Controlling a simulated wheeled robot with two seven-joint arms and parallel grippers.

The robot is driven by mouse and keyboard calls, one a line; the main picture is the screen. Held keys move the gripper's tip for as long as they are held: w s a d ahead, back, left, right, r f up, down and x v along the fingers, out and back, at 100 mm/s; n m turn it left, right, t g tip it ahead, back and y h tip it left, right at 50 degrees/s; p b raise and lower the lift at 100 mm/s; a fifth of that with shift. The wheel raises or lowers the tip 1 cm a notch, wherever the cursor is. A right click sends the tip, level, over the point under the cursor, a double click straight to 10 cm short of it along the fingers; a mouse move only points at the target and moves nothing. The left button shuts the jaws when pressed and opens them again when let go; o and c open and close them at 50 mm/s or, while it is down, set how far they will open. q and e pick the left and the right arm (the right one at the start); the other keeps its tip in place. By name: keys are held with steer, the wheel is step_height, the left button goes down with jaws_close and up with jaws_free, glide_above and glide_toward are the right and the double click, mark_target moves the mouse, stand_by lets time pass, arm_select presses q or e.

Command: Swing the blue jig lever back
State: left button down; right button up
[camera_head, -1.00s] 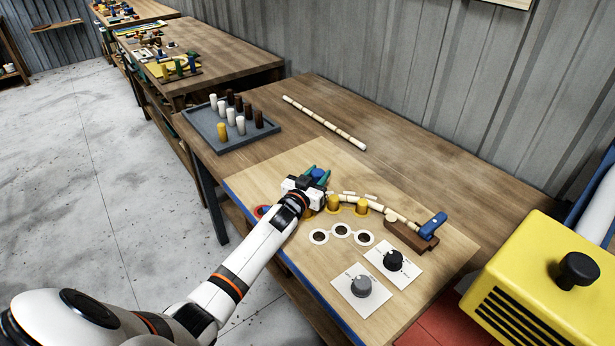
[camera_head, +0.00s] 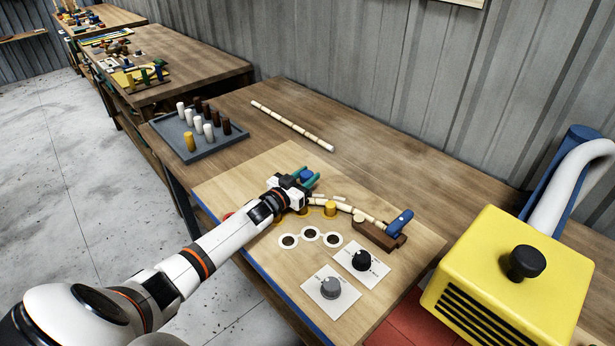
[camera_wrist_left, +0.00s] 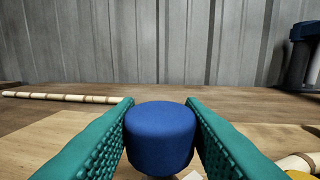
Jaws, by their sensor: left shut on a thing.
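The blue lever knob (camera_head: 306,175) is above the far part of the light wooden jig board (camera_head: 235,190). My left gripper (camera_head: 308,179) is shut on this knob. In the left wrist view, the blue knob (camera_wrist_left: 160,137) sits between the two green ribbed fingers. The lever's arm is hidden below the gripper. A pale rattan piece (camera_head: 345,207) runs past yellow pegs (camera_head: 330,209) to a brown block with a blue clamp handle (camera_head: 400,222). My right gripper is not in view.
A grey tray of several pegs (camera_head: 205,152) and a straight rattan stick (camera_head: 290,126) lie on the table behind. Two dials (camera_head: 329,288) and three ringed holes (camera_head: 311,233) are on the board's front. A yellow machine (camera_head: 515,285) stands at the right.

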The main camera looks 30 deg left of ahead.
arm_select(q)
steer(key=c, duration=1.1)
jaws_free()
steer(key=shift+a, duration=0.1)
steer(key=shift+c, duration=0.2)
steer(key=shift+o, duration=1)
steer(key=s, duration=0.7)
steer(key=s+a, duration=0.1)
steer(key=s, duration=0.2)
steer(key=shift+s+a+f+b, duration=0.1)
steer(key=shift+s+f+b, duration=0.1)
steer(key=shift+b, duration=0.1)
steer(key=shift+s+a+r, duration=0.1)
steer(key=shift+s+r, duration=0.1)
steer(key=shift+s, duration=0.55)
steer(key=shift+c, duration=0.4)
